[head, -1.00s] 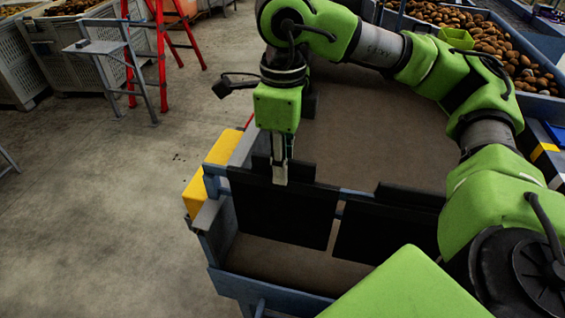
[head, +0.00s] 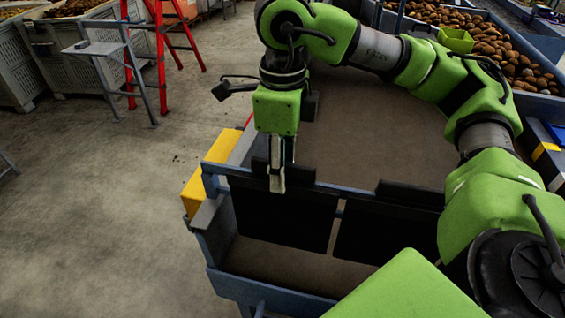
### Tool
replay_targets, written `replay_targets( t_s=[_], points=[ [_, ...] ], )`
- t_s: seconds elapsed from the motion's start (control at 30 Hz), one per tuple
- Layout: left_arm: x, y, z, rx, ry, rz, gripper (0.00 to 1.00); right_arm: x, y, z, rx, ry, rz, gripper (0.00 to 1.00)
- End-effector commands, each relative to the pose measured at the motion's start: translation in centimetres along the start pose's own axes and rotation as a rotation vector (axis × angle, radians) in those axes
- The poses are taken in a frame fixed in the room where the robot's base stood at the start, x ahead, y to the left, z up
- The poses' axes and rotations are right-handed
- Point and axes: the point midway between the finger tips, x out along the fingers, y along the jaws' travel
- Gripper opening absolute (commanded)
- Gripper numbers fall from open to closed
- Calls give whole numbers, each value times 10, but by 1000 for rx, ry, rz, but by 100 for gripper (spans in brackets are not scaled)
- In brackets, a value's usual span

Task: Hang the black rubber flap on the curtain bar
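The black rubber flap (head: 283,218) is at the left part of the blue-grey curtain bar (head: 352,194). Its broad sheet hangs down in front of the bar, and a narrower black upper piece stands just above and behind it. My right gripper (head: 277,184) points down at the flap's top edge, its fingers close together, seen nearly edge-on, and appearing shut on that edge. The fingers partly hide the bar and the flap's top, so the exact contact is hidden. My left gripper is not in view.
Another black flap (head: 385,234) hangs on the bar to the right, with a small gap between. A yellow block (head: 208,174) sits at the machine's left corner. A brown belt (head: 385,130) lies behind the bar. Potatoes (head: 510,60) lie at the upper right.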

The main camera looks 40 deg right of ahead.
Motion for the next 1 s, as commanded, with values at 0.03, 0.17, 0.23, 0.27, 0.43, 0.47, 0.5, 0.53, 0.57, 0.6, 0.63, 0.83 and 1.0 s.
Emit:
replay_targets(
  t_s=[0.03, 0.17, 0.23, 0.27, 0.43, 0.47, 0.5, 0.53, 0.57, 0.6, 0.63, 0.83, 1.0],
  points=[
    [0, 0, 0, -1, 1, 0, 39, 0, 0, 0, 0, 1, 0, 39],
    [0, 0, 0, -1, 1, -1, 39, -10, 0, 1, 0, -3, -1, 39],
    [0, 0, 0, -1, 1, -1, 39, -20, 0, 1, -1, -3, 0, 39],
    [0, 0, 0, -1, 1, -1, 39, -26, 0, 1, 0, -5, -1, 39],
    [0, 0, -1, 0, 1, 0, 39, -59, 0, 1, 0, -4, -4, 39],
    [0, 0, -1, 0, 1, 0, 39, -62, -1, 1, 1, -4, -4, 39],
    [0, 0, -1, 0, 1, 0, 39, -67, 0, 0, 1, -4, -3, 39],
    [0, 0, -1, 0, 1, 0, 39, -72, 0, 0, 1, -5, -4, 39],
    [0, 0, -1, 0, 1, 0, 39, -75, 0, 0, 2, -5, -4, 39],
    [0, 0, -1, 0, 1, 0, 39, -80, 0, 0, 1, -4, -3, 39],
    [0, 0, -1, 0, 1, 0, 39, -84, 0, 1, 1, -5, -4, 39],
    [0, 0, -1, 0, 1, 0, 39, -106, 0, 0, 0, -3, -3, 39],
    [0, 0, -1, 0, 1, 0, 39, -117, 0, 0, 0, -2, -2, 39]
  ],
)
